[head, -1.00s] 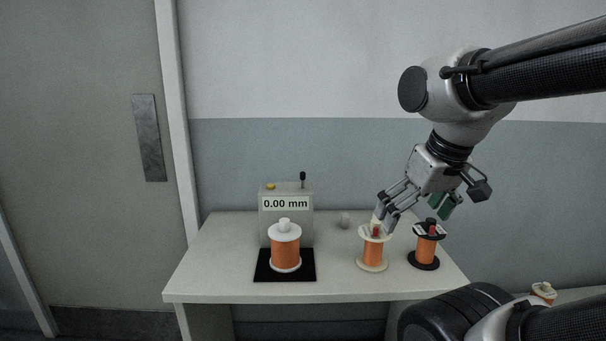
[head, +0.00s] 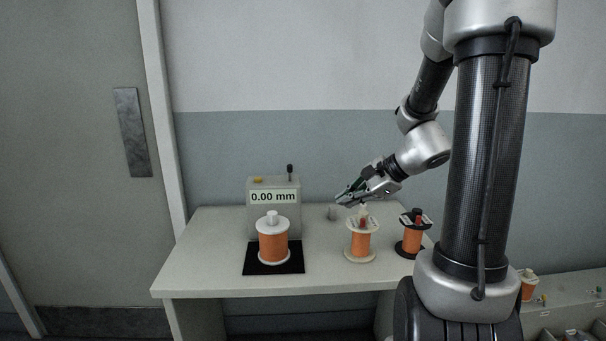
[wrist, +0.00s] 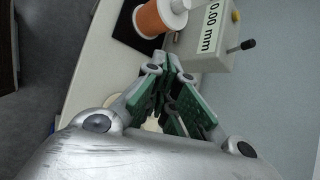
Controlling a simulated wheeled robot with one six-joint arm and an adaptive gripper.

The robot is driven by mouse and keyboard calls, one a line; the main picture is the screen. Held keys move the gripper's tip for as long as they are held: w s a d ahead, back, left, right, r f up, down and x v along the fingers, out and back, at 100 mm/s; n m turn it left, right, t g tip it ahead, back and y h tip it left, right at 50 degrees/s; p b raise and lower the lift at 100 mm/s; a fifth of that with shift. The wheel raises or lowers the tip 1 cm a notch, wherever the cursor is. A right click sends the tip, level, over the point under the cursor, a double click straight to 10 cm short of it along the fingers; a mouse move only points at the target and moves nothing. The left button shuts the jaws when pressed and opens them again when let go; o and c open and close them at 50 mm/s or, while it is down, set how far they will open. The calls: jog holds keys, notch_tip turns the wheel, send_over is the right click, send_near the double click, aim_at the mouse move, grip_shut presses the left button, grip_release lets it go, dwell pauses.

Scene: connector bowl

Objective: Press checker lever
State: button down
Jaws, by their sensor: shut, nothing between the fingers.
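The checker (head: 273,207) is a grey box on the table with a display reading 0.00 mm. Its lever (head: 290,172) is a short upright stick with a black knob on top at the right; a yellow button (head: 257,180) sits at the top left. In the wrist view the lever's black knob (wrist: 248,44) shows at the upper right. My gripper (head: 343,198) is shut and empty, to the right of the checker, above and beside the middle spool. In the wrist view the fingertips (wrist: 172,62) point toward the checker without touching it.
A white-flanged orange spool (head: 273,245) stands on a black mat (head: 258,268) in front of the checker. A second orange spool (head: 360,242) and a black-flanged one (head: 412,240) stand to the right. A small grey object (head: 332,213) sits behind them. Table front left is clear.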

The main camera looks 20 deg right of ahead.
jog(key=w+d+r+m+t+h, duration=0.1)
jog(key=w+r+m+t, duration=0.3)
jog(key=w+m, duration=0.3)
jog(key=shift+w+r, duration=0.35)
jog(key=shift+w, duration=0.4)
send_near(290, 173)
jog(key=w+f, duration=0.4)
jog(key=shift+w+a+r, duration=0.15)
jog(key=shift+w+a, duration=0.1)
jog(key=shift+w, duration=0.05)
